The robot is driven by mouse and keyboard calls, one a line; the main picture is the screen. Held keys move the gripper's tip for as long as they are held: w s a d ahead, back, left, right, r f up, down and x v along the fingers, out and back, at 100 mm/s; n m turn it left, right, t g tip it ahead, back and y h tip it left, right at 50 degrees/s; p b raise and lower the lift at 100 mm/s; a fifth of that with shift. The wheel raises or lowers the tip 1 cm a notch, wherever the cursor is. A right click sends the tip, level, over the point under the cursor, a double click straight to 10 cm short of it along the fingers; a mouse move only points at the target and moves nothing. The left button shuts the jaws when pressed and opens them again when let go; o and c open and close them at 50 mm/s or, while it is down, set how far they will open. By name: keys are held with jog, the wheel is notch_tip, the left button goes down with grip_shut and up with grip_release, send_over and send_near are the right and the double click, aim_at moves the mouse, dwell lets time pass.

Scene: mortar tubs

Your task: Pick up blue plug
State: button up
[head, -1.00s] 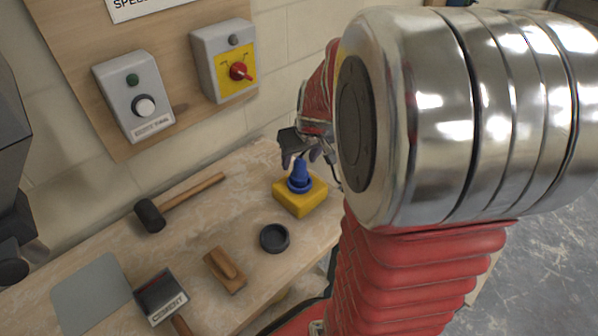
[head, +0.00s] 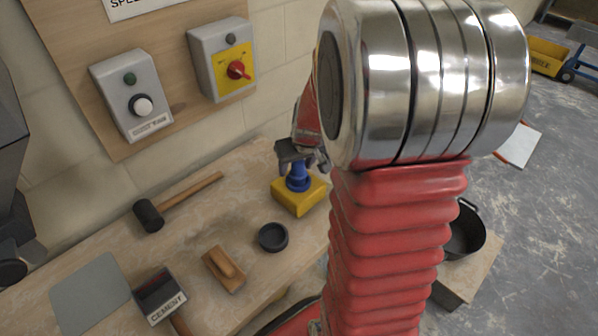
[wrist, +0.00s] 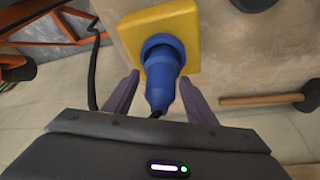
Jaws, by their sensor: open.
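The blue plug (head: 297,183) stands on a yellow block (head: 298,201) near the back right edge of the workbench. In the wrist view the plug (wrist: 161,72) sits between the two spread fingers of my gripper (wrist: 160,100), with the yellow block (wrist: 190,24) behind it. My gripper (head: 299,161) is open at the plug's upper part. A gap shows between the plug and each finger in the wrist view. In the head view the gripper covers the plug's top.
A black ring-shaped cap (head: 273,237), a wooden float (head: 223,269) and a mallet (head: 178,202) lie on the bench. Grey control boxes (head: 132,95) hang on the wall behind. A black tub (head: 464,229) stands at the right, beyond my arm.

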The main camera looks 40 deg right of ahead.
jog(key=shift+c, duration=0.5)
jog(key=c, duration=0.9)
notch_tip(320, 180, up, 10)
jog(key=shift+r, duration=0.1)
dwell(0.9)
